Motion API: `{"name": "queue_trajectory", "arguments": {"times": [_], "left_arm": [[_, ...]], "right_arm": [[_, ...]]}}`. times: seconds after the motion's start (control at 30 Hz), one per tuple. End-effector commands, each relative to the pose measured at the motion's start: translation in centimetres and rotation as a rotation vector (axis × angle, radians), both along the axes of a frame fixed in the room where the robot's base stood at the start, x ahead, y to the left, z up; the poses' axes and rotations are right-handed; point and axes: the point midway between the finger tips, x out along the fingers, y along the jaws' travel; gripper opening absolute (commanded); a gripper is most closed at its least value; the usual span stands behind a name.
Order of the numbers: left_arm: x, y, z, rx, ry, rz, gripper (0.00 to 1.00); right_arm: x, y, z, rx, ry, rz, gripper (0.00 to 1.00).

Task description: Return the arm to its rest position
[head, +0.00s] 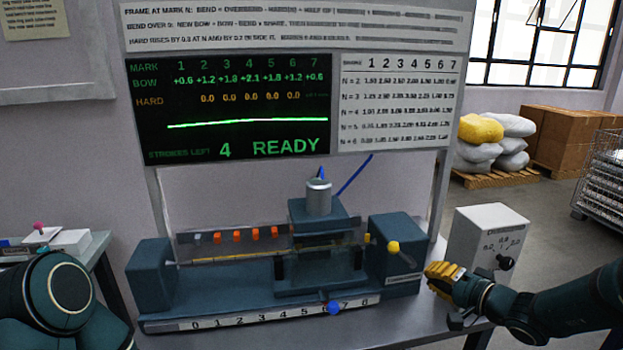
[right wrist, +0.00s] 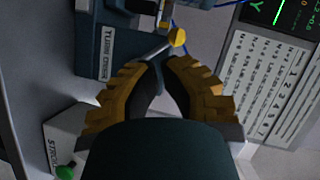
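The yellow knob (right wrist: 177,38) shows just beyond the tips there. My left arm (head: 55,295) shows only as a rounded link at lower left; its gripper is out of view. The dark blue bench machine (head: 230,297) carries a clear-covered tube, a press head (head: 318,197) and a blue knob (head: 334,308).
A white STROKE box (head: 487,232) with a dial stands right of the machine, close behind my right gripper. The black screen (head: 235,110) reads READY with 4 strokes left. A side table (head: 105,268) is at left. Sacks (head: 495,140) and cartons (head: 570,135) are farther back.

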Motion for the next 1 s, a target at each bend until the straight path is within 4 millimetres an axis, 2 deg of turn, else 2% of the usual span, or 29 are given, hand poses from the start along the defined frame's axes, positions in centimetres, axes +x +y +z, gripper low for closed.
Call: {"name": "queue_trajectory", "arguments": {"times": [0.17,0.3,0.4,0.5,0.6,0.7,0.83,1.0], "left_arm": [[0.0,0.0,0.0,0.000,0.000,0.000,0.47],[0.0,0.0,0.0,0.000,0.000,0.000,0.47],[0.0,0.0,0.0,0.000,0.000,0.000,0.47],[0.0,0.0,0.0,0.000,0.000,0.000,0.47],[0.0,0.0,0.0,0.000,0.000,0.000,0.47],[0.0,0.0,0.0,0.000,0.000,0.000,0.47],[0.0,0.0,0.0,0.000,0.000,0.000,0.47],[0.0,0.0,0.0,0.000,0.000,0.000,0.47]], "right_arm": [[-3.0,6.1,-8.5,-0.029,0.317,0.167,0.00],[-7.8,10.4,-15.9,-0.129,0.605,0.297,0.00],[-11.4,12.4,-20.3,-0.246,0.768,0.371,0.00],[-14.6,13.7,-23.8,-0.378,0.874,0.426,0.00],[-17.0,14.7,-26.5,-0.513,0.918,0.466,0.00],[-18.6,16.0,-28.6,-0.627,0.904,0.501,0.00],[-19.8,18.1,-30.2,-0.714,0.827,0.538,0.00],[-20.5,20.7,-30.8,-0.732,0.729,0.571,0.00]]}}
